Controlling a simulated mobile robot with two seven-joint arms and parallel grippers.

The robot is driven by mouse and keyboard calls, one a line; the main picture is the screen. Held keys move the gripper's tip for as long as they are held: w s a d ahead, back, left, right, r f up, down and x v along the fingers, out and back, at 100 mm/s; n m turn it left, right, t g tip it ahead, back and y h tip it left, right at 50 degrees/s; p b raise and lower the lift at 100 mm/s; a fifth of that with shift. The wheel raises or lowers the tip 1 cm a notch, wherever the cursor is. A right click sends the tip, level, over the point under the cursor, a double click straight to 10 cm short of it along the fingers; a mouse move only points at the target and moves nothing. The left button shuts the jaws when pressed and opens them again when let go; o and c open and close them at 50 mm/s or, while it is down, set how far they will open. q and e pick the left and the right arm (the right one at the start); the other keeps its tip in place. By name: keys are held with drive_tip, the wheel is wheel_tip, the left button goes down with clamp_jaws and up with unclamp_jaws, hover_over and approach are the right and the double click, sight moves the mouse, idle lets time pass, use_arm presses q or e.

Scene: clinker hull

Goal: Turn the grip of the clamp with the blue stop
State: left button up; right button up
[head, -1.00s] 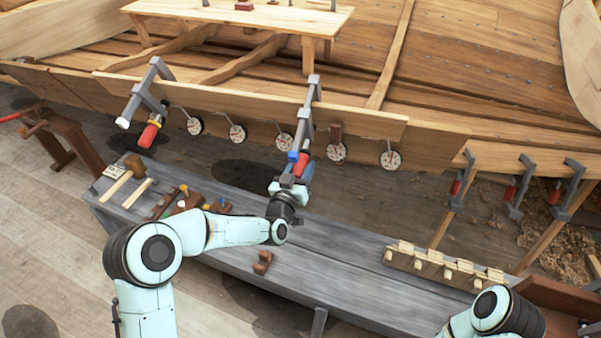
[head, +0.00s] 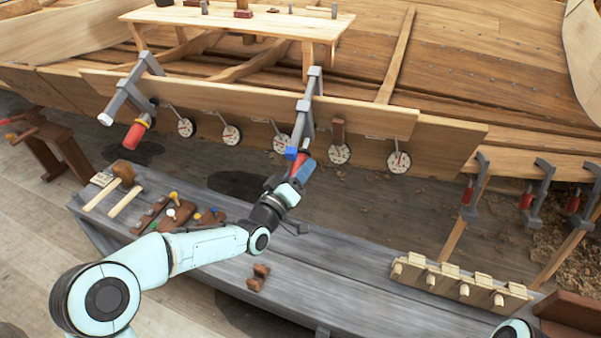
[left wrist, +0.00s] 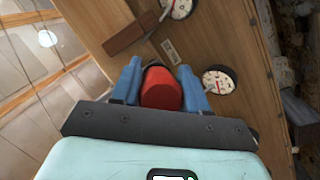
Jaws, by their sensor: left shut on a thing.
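The clamp with the blue stop (head: 291,153) hangs on the plank at the hull's edge, its grey bar (head: 309,105) running down from the plank. Its red grip (head: 297,165) is between the blue fingers of my left gripper (head: 301,170). In the left wrist view the red grip (left wrist: 161,90) sits between both fingers, which are shut on it. Another clamp (head: 130,95) on the left has a white stop (head: 105,119) and a red grip (head: 134,136) with a yellow ring. My right gripper is not in view.
Several round dials (head: 231,135) hang along the plank (head: 240,97). Below is a grey bench (head: 340,268) with a mallet (head: 124,175), coloured-knob tools (head: 172,212), brown blocks (head: 258,277) and a pegged rack (head: 460,283). More clamps (head: 533,190) hang at the right.

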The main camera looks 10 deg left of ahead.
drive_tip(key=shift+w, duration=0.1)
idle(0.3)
use_arm(q)
drive_tip(key=o, duration=1)
drive_tip(key=shift+c, duration=0.2)
drive_tip(key=p+v, duration=0.1)
drive_tip(key=v, duration=1.2)
drive_tip(key=shift+s+p, duration=0.2)
drive_tip(key=shift+p, duration=0.1)
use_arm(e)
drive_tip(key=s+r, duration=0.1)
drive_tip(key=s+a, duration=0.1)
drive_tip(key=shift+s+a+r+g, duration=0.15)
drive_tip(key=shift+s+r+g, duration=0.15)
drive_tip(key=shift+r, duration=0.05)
use_arm(q)
drive_tip(key=shift+r, duration=0.1)
